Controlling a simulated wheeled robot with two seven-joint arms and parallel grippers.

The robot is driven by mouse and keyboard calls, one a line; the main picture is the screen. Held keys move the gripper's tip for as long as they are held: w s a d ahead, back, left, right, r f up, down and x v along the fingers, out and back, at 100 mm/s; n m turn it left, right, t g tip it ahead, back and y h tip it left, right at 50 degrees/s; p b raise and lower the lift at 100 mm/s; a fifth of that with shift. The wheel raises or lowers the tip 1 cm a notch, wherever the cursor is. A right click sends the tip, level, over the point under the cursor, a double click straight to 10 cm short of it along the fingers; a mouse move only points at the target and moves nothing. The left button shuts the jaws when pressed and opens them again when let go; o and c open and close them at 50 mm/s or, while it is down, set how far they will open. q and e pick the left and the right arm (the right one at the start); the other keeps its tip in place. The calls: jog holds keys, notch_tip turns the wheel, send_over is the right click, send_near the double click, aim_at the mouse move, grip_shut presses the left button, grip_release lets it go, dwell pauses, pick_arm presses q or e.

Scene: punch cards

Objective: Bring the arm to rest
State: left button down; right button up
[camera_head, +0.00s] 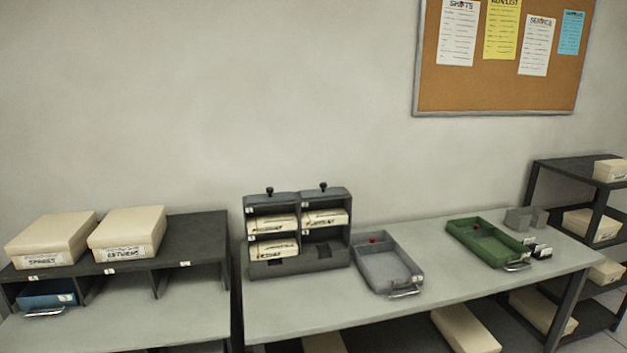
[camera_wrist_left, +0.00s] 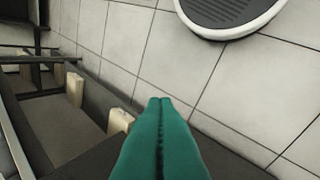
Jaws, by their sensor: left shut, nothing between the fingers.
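My left gripper (camera_wrist_left: 160,103) shows in the left wrist view as two teal fingers pressed together, with nothing between them. It hangs in free space above the tiled floor and a low dark shelf, touching nothing that I can see. Neither gripper shows in the head view. My right gripper is in no view.
A grey table (camera_head: 300,307) carries a card rack (camera_head: 258,270), a grey tray (camera_head: 388,268) and a green tray (camera_head: 490,243). A left desk holds two cream boxes (camera_head: 128,233) and a blue tray (camera_head: 45,297). A dark shelf unit (camera_head: 575,165) stands right.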

pick_arm(q)
jog(key=s+a+f+n+t+y+b, duration=0.1)
jog(key=s+f+n+t+b, duration=0.15)
jog(key=f+n, duration=0.6)
jog(key=s+f+n+t+y+b, duration=0.1)
jog(key=f+n+t+b, duration=0.25)
jog(key=f+n, duration=0.5)
pick_arm(e)
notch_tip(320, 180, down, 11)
jog(key=b, duration=0.4)
pick_arm(q)
jog(key=s+f+n+g+y, duration=0.1)
jog(key=s+f+n+g, duration=0.3)
jog(key=s+f, duration=0.4)
jog(key=s+d+f+n+g+y, duration=0.1)
jog(key=s+f+n+g, duration=0.3)
jog(key=s+f, duration=0.4)
jog(key=s+n+y, duration=0.1)
jog(key=s, duration=0.6)
jog(key=shift+s+f+n, duration=0.15)
jog(key=shift+f+n, duration=0.25)
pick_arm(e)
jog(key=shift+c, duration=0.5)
pick_arm(q)
jog(key=shift+d, duration=0.1)
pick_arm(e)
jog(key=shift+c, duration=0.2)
pick_arm(q)
jog(key=shift+s, duration=0.1)
